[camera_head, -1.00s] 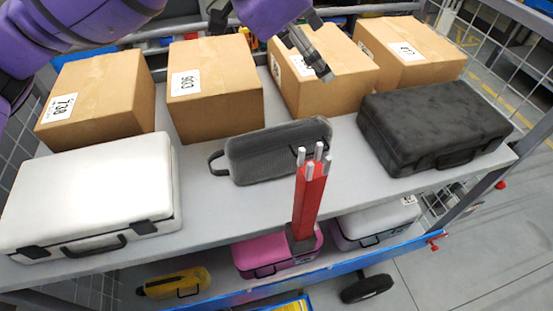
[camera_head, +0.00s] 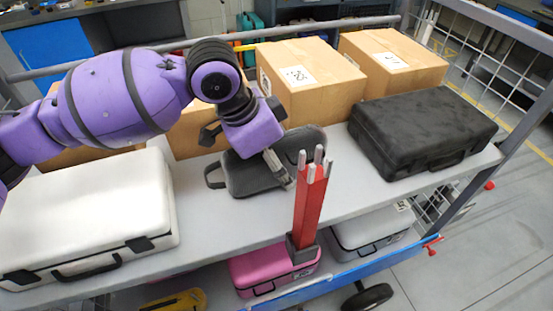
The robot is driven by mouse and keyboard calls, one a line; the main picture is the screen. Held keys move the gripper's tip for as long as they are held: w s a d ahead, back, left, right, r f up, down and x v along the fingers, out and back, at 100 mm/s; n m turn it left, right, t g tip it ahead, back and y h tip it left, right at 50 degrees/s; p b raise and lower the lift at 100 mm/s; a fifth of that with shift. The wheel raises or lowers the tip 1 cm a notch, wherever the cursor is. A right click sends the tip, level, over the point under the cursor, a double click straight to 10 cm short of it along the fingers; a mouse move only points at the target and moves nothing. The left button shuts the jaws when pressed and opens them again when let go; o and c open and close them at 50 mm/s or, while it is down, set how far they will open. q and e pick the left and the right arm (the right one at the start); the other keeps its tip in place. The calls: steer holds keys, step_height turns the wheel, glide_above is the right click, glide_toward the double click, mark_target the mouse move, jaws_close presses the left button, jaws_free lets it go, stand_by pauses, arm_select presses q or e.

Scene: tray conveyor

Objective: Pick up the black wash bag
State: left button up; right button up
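The black wash bag (camera_head: 245,178), dark grey-black with a loop handle at its left end, lies on the middle of the grey upper shelf. My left gripper (camera_head: 279,168) comes in from the upper left and reaches down over the bag. Its grey fingertip end overlaps the bag's right half in the picture. The gripper and wrist hide part of the bag, and I cannot tell whether the fingers touch it or how far apart they are. My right gripper is not in view.
A red post (camera_head: 311,205) with metal pins stands in front of the bag's right end. A white case (camera_head: 90,215) is left and a black case (camera_head: 425,128) right. Cardboard boxes (camera_head: 310,85) line the back. A pink case (camera_head: 262,272) sits below.

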arm_select(q)
steer(key=shift+r, duration=0.15)
steer(key=c, duration=1.6)
